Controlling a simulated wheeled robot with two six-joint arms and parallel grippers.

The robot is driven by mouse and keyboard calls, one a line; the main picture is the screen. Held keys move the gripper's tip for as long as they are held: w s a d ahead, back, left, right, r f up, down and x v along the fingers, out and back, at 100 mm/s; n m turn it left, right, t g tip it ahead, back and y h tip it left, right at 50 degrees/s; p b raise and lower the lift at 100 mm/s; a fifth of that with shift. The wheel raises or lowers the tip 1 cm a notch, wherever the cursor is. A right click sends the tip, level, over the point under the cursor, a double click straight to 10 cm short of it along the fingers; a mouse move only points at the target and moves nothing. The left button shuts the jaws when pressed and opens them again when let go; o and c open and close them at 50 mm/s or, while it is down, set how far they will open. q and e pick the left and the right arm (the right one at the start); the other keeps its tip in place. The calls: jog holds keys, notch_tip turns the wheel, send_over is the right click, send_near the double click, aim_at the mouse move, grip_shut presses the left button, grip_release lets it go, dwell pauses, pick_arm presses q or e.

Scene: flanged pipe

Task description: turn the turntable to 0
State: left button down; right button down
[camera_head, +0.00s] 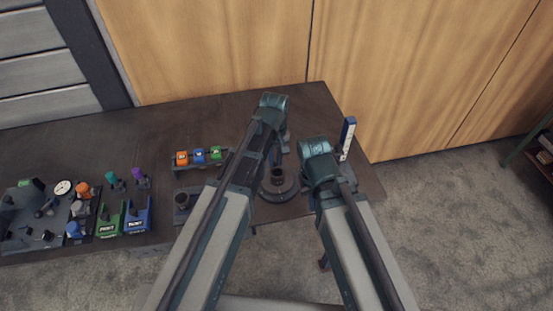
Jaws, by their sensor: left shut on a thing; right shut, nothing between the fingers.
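The turntable (279,193) is a dark round disc near the front edge of the table, with a short dark upright pipe piece (277,175) at its middle. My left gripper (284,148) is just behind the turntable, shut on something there. It is mostly hidden by my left arm, and the turntable is the nearest thing to it. My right gripper (309,184) is shut and empty at the right side of the turntable, its fingers mostly covered by my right arm. I cannot read any angle marks on the turntable.
A rack (200,165) with orange, blue and green blocks stands left of my arms, with a dark cup-like part (183,200) in front of it. Green and blue bins (137,218) and several small parts crowd the left. A blue-and-white upright piece (347,138) stands by the right edge.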

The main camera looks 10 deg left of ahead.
pick_arm(q)
jog(key=shift+a+n, duration=0.15)
jog(key=shift+n, duration=0.25)
dwell(0.4)
jog(key=c, duration=0.8)
grip_release()
jog(key=shift+o, duration=0.2)
jog(key=shift+r, duration=0.1)
notch_tip(320, 180, up, 14)
jog(key=p, duration=1.4)
jog(key=shift+f, duration=0.25)
jog(key=s+f+m+b, duration=0.2)
jog(key=s+m, duration=0.3)
jog(key=s, duration=0.2)
jog(key=s+f+m+y+b, duration=0.1)
jog(key=s+f+m+b, duration=0.1)
jog(key=s+m, duration=0.3)
jog(key=s+d+b, duration=0.1)
jog(key=s, duration=0.2)
jog(key=shift+f+m, duration=0.3)
jog(key=shift+f, duration=0.05)
